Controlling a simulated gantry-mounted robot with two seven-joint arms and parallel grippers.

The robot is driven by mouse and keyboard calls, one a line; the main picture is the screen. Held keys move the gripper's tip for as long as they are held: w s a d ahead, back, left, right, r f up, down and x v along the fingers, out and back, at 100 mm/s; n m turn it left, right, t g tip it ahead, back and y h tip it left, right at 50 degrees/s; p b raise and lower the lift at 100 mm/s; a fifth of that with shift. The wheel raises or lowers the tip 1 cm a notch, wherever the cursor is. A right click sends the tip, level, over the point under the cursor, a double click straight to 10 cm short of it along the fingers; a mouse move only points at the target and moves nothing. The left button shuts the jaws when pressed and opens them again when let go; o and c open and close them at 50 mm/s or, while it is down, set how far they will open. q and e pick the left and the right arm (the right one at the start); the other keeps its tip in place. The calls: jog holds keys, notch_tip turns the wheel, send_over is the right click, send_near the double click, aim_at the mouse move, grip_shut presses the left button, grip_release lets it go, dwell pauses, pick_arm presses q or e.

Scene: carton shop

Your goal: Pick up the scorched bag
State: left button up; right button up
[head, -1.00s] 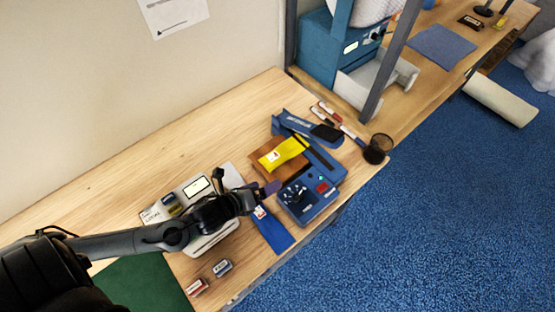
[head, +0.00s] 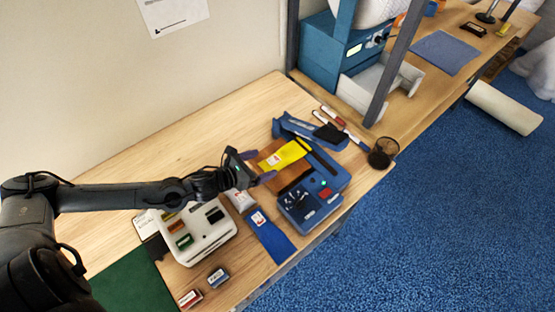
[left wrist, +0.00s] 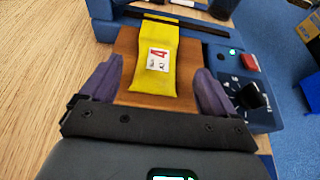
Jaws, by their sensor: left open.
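A yellow bag (head: 283,155) with a white and red label lies on a brown wooden plate (head: 295,175) at the blue sealing machine (head: 310,205). No scorch mark can be made out on it. In the left wrist view the yellow bag (left wrist: 160,58) is straight ahead, its near end between the fingers. My left gripper (head: 261,166) is open and empty at the bag's left end; in the wrist view its purple fingers (left wrist: 158,88) stand apart, one on each side, with gaps to the bag. A blue bag (head: 270,237) and a white bag (head: 240,199) lie in front. My right gripper is not in view.
A white device (head: 203,240) stands left of the blue bag, with two small blocks (head: 219,276) near the table's front edge. A green mat (head: 130,285) lies at left. The back-left tabletop is clear.

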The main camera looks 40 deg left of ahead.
aim_at(276, 159)
pick_arm(q)
jog(key=shift+w+d+f, duration=0.2)
jog(key=shift+w+f, duration=0.05)
jog(key=shift+w, duration=0.35)
jog(key=shift+w+f+p, duration=0.2)
jog(key=shift+w+p, duration=0.15)
jog(key=shift+w, duration=0.15)
jog(key=p+x, duration=0.1)
jog(key=x, duration=0.2)
jog(key=shift+s+f, duration=0.1)
jog(key=shift+f, duration=0.05)
jog(key=shift+w+d+f, duration=0.1)
jog(key=shift+w+f, duration=0.25)
jog(key=shift+w, duration=0.15)
jog(key=c, duration=1.1)
jog(key=shift+r, duration=0.15)
